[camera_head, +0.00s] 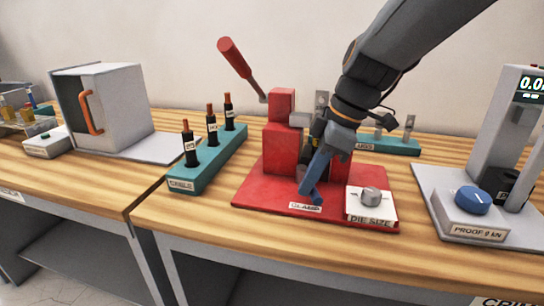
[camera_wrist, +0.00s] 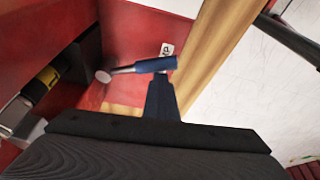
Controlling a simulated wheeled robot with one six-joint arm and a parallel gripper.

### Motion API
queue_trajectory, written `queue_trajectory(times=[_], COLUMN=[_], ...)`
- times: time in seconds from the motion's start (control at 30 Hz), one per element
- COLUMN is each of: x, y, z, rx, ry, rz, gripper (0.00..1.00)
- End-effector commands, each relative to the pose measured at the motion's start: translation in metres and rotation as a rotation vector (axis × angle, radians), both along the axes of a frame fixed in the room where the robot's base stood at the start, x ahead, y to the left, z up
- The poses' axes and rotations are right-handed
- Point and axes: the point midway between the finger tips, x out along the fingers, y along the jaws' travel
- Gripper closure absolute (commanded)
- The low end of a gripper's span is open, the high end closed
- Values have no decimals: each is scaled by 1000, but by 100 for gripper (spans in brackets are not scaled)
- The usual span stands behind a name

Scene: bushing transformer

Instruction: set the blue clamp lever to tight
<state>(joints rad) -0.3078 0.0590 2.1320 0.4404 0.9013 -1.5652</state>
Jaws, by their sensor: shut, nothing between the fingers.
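The blue clamp lever (camera_wrist: 155,65) shows in the wrist view as a blue handle on a thin grey rod from a round pale pivot, over the red base plate. Its handle points right in that view. In the head view the lever (camera_head: 317,198) is partly hidden behind my gripper, near the CLAMP label (camera_head: 305,207). My gripper (camera_head: 306,187) is shut and empty, reaching down to the lever. In the wrist view my gripper's fingertips (camera_wrist: 160,84) are right at the handle's near side. They seem to touch it, but I cannot be sure.
The red press (camera_head: 282,140) with its raised red handle stands behind the lever. A DIE SIZE box with a grey knob (camera_head: 371,196) is close on the right. A teal rack (camera_head: 205,163) of dark bushings stands left. The PROOF unit (camera_head: 472,208) is far right.

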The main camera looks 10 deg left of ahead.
Motion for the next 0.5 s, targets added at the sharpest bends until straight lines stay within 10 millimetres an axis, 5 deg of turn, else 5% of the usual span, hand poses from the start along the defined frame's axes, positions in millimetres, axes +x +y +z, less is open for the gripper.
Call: queue_trajectory(times=[0.3, 0.5], x=[-10, -1], y=[37, 20], z=[9, 51], rx=[-2, 0], ry=[-2, -6], rz=[2, -7], gripper=[100, 100])
